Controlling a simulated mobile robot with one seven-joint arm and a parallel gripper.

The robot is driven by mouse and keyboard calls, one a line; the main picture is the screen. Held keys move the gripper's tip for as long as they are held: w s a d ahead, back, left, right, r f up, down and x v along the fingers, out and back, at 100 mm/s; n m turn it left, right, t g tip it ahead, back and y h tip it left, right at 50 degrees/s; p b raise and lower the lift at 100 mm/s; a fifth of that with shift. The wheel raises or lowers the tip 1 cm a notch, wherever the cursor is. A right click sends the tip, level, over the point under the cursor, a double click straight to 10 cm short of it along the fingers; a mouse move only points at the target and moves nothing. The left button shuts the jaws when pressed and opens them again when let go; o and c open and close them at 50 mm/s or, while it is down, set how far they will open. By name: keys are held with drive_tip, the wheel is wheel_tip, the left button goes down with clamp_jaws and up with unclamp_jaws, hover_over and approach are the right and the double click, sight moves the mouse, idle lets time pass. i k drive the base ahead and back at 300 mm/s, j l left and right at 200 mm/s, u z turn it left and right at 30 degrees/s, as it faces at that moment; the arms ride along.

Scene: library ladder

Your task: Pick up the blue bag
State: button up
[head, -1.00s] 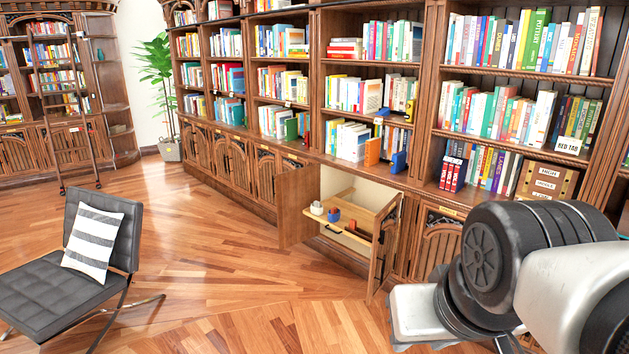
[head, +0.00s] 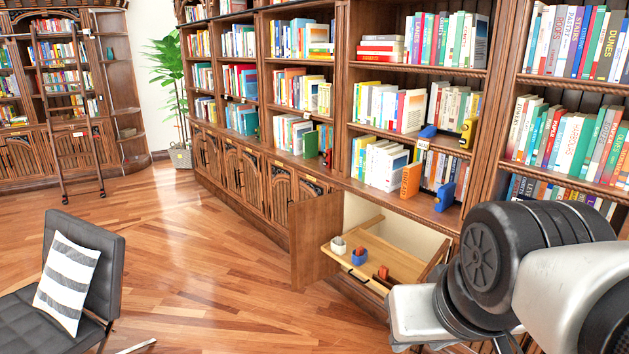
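A small blue item (head: 359,257), which looks like the blue bag, sits on the pulled-out wooden drawer (head: 335,253) in the open low cabinet. It is too small to make out in detail. A small white item (head: 338,245) is just left of it, and a small red-brown item (head: 383,272) is to its right. My arm fills the lower right of the head view, to the right of the drawer. Its fingertips do not show, so I cannot see whether my gripper holds anything.
An open cabinet door (head: 315,240) stands left of the drawer. A blue bookend (head: 445,197) and an orange block (head: 411,180) stand on the shelf above. A black chair (head: 85,262) with a striped pillow (head: 68,282) is at left. The wooden floor between is clear.

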sight(358, 261)
drive_tip(key=i+u, duration=0.4)
drive_tip(key=i, duration=0.3)
drive_tip(key=i+l+u, duration=0.2)
drive_tip(key=i+u, duration=0.2)
drive_tip(key=i, duration=0.35)
drive_tip(key=i+z, duration=0.2)
drive_tip(key=i, duration=0.25)
drive_tip(key=i+j+z, duration=0.15)
drive_tip(key=i, duration=0.25)
drive_tip(key=i+j+z, duration=0.2)
drive_tip(key=i, duration=0.2)
drive_tip(key=i+l+z, duration=0.15)
drive_tip(key=z, duration=0.3)
drive_tip(key=i+z, duration=0.3)
drive_tip(key=z, duration=0.15)
drive_tip(key=i+z, duration=0.2)
drive_tip(key=z, duration=0.3)
drive_tip(key=i+u, duration=0.1)
drive_tip(key=i+l, duration=0.05)
